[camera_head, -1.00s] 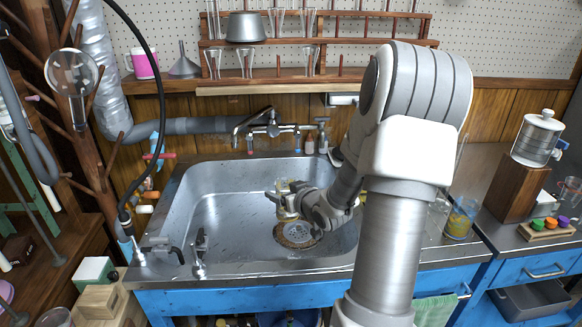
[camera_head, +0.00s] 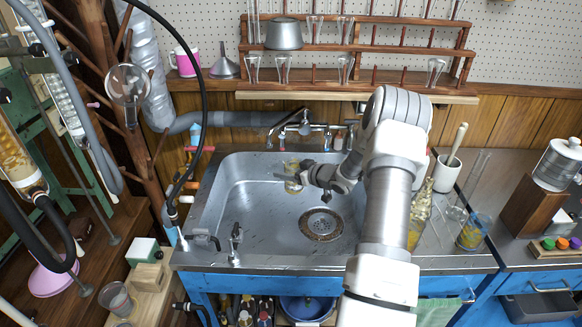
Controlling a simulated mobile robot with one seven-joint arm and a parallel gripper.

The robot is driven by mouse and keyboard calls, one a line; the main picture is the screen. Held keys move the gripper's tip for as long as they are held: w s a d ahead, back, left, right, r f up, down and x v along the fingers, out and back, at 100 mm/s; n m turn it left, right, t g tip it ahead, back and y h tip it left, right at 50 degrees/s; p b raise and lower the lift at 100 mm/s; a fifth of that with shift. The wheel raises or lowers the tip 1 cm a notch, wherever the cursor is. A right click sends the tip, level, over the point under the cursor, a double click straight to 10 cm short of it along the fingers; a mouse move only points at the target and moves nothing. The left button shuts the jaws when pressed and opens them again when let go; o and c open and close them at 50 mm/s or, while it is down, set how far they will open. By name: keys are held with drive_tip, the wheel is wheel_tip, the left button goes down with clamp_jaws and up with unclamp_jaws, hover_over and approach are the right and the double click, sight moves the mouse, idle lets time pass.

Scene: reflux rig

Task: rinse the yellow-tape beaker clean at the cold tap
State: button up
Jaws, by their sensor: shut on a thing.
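My gripper (camera_head: 296,176) is shut on a small clear beaker (camera_head: 292,186) with a yellowish tint. It holds the beaker over the back part of the steel sink (camera_head: 238,200), above and behind the drain (camera_head: 321,224). The fingers hide part of the beaker, and its tape is too small to make out. The tap (camera_head: 304,128) is on the back wall, and its spout reaches out to the left, behind the beaker. I cannot see a water stream, and I cannot tell whether the beaker's mouth is under the spout.
A beaker with yellow and blue on it (camera_head: 473,233) stands on the right counter near a yellowish flask (camera_head: 419,212) and a mortar with pestle (camera_head: 447,170). A glassware rack (camera_head: 400,48) hangs above.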

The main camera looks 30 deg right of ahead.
wheel_tip(320, 180, down, 18)
drive_tip(key=b, duration=1.3)
drive_tip(key=shift+r, duration=0.1)
drive_tip(key=w+a, duration=0.1)
drive_tip(key=w, duration=0.2)
drive_tip(key=w+a+b, duration=0.1)
drive_tip(key=w, duration=0.2)
drive_tip(key=w+a+b, duration=0.1)
drive_tip(key=w, duration=0.2)
drive_tip(key=shift+a+r, duration=0.25)
drive_tip(key=shift+a, duration=0.15)
drive_tip(key=shift+w+f, duration=0.15)
drive_tip(key=shift+f, duration=0.3)
drive_tip(key=shift+f, duration=0.1)
drive_tip(key=o, duration=1.4)
drive_tip(key=shift+o, duration=0.2)
drive_tip(key=p+v, duration=0.4)
drive_tip(key=v, duration=1.3)
drive_tip(key=shift+r+p, duration=0.2)
drive_tip(key=shift+p, duration=0.15)
